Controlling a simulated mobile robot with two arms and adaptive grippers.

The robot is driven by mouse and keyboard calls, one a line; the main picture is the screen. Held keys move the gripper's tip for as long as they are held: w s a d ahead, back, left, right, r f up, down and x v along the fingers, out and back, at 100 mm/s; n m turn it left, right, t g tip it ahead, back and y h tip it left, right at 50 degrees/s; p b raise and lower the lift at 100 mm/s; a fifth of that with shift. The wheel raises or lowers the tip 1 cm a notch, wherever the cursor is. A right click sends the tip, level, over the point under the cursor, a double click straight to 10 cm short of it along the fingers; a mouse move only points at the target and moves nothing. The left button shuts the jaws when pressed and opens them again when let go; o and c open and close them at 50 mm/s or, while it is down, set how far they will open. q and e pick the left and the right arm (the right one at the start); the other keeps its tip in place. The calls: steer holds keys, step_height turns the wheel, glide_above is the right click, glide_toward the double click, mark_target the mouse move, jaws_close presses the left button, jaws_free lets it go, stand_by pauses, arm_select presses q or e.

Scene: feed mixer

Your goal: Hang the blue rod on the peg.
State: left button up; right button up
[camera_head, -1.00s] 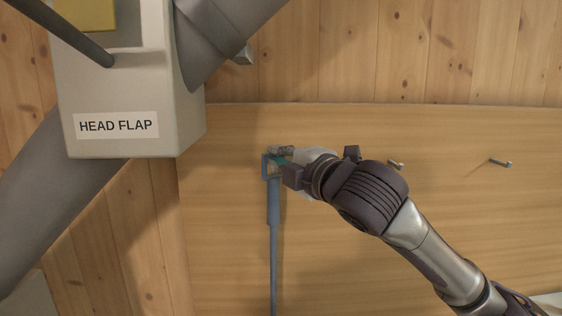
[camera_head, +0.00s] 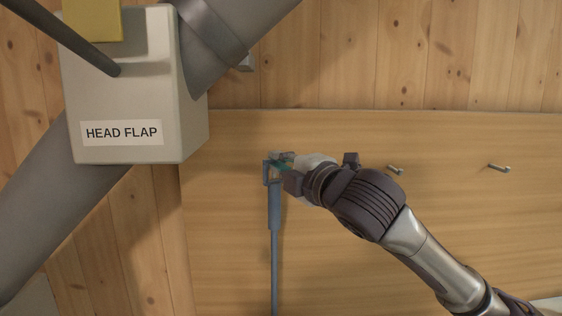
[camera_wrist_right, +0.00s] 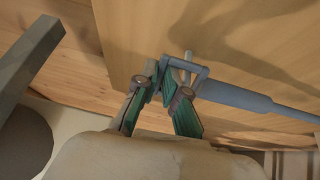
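The blue rod (camera_head: 274,240) hangs upright against a wooden board, with a square loop at its top. My right gripper (camera_head: 281,165) is at this loop, coming from the right. In the right wrist view, the fingers (camera_wrist_right: 160,80) of my right gripper close together on the near side of the loop, and the rod (camera_wrist_right: 240,95) runs off to the right. Two bare grey pegs show on the board, a nearer one (camera_head: 396,169) and a farther one (camera_head: 499,168). My left gripper is out of view.
A pale box (camera_head: 130,100) labelled HEAD FLAP and thick grey tubes (camera_head: 50,220) stand at the left, in front of the wooden wall. The board (camera_head: 400,130) is clear around the two bare pegs.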

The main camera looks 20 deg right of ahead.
mark_target(281, 179)
steer(key=o, duration=0.4)
steer(key=shift+w+f, duration=0.2)
steer(key=shift+f, duration=0.35)
steer(key=shift+w+f, duration=0.2)
steer(key=shift+f, duration=0.35)
steer(key=shift+w+f, duration=0.1)
steer(key=shift+w, duration=0.1)
steer(key=shift+g, duration=0.3)
steer(key=shift+d, duration=0.2)
steer(key=shift+w+d, duration=0.2)
steer(key=shift+w, duration=0.15)
steer(key=shift+s+a+r, duration=0.1)
steer(key=shift+s+r, duration=0.05)
steer(key=shift+r, duration=0.05)
steer(key=v, duration=1.2)
steer(key=shift+f, duration=0.2)
